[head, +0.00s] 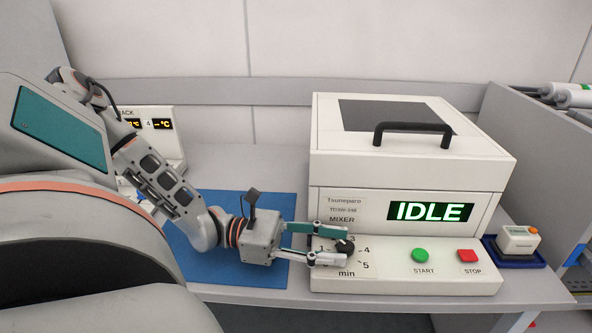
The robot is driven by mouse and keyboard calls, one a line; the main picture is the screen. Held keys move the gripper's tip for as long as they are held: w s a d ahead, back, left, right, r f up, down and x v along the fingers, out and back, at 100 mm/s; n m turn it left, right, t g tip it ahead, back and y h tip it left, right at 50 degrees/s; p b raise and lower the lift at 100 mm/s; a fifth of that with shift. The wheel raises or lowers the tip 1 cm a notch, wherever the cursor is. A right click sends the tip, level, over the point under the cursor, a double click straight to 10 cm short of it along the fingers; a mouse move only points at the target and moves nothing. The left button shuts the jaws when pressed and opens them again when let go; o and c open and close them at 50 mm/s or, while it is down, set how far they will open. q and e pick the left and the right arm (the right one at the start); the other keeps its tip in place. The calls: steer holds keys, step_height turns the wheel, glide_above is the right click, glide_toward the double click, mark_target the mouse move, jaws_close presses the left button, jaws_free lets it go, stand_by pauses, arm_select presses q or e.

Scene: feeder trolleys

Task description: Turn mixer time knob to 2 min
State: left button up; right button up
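The white mixer (480,170) stands on the bench, with its lid closed and its green display (431,212) reading IDLE. Its black time knob (345,246) is on the lower front panel above the "min" label. The marks 1, 3, 4 and 5 show around it; the 2 mark is hidden by a finger, and I cannot read the knob's pointer. My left gripper (335,246) reaches in from the left, with one finger above and one below the knob. The fingers are spread about a knob's width apart; whether they touch it is unclear. My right gripper is out of view.
The green START button (420,255) and red STOP button (467,255) are right of the knob. A small device (518,240) sits on a dark blue tray at right. A blue mat (270,205) lies under my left wrist. A white unit (162,135) stands behind my arm.

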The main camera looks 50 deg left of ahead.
arm_select(q)
steer(key=v, duration=0.9)
steer(key=shift+r, duration=0.1)
